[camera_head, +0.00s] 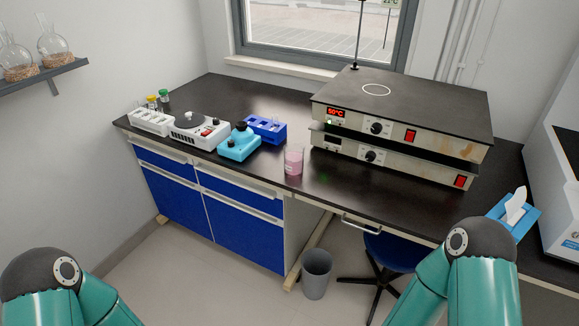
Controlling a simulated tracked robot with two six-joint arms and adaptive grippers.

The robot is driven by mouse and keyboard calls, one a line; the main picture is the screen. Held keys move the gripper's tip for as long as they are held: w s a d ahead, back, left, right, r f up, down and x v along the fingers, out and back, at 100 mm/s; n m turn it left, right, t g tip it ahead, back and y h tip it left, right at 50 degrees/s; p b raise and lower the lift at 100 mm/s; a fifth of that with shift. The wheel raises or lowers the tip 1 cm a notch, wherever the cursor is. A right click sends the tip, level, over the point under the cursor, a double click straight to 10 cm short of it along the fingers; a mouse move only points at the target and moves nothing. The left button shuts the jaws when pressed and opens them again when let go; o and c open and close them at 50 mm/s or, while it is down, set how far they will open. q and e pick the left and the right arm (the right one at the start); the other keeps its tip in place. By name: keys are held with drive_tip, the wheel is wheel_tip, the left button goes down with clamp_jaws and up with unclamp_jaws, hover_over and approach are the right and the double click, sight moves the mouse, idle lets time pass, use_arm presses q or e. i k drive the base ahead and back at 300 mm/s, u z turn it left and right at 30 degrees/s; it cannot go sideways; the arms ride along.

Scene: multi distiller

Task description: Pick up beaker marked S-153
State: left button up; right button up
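A glass beaker (293,161) with pink liquid stands upright on the dark bench top, near its front edge, just left of the stacked hot plates. A small pale label shows on it, but the marking is too small to read. Only the teal upper parts of my two arms show, at the bottom left and bottom right of the head view. Both grippers are out of the picture, and nothing of mine touches the beaker.
Stacked hot plates (400,113) stand right of the beaker. A light blue device (239,144), a blue rack (266,128), a white stirrer (200,129) and a white rack (151,122) stand left. A bin (317,275) and blue chair (390,250) are below. Bench in front of the hot plates is clear.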

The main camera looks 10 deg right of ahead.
sight(294, 152)
drive_tip(key=u, duration=1)
drive_tip(key=k, duration=1.1)
drive_tip(key=u, duration=0.85)
drive_tip(key=i, duration=1.2)
drive_tip(key=z, duration=1.15)
drive_tip(key=i, duration=1.25)
drive_tip(key=z, duration=0.7)
drive_tip(key=k, duration=0.65)
drive_tip(key=z, duration=0.2)
drive_tip(key=i, duration=0.65)
drive_tip(key=u, duration=0.05)
